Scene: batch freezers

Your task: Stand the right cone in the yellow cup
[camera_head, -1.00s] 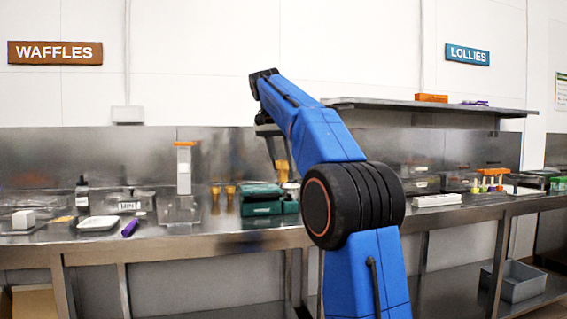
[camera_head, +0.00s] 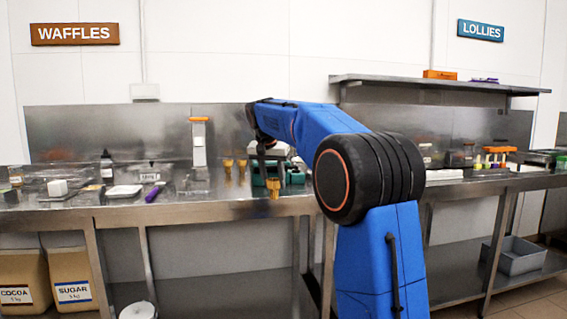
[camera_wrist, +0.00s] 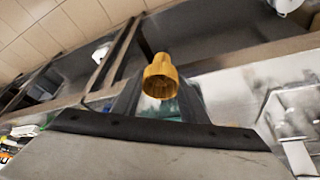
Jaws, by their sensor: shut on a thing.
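My gripper (camera_head: 270,172) is shut on a golden-brown waffle cone (camera_head: 274,189). The cone hangs in front of the counter's front edge, near a dark green box. In the wrist view the held cone (camera_wrist: 160,76) sits between the dark fingers, its ribbed wide part showing. Two more brown cones (camera_head: 228,167) and (camera_head: 242,167) stand side by side on the counter, left of my gripper. I cannot make out the yellow cup for certain in either view.
A shelf (camera_head: 420,82) hangs at the right. Bins (camera_head: 72,280) stand below left.

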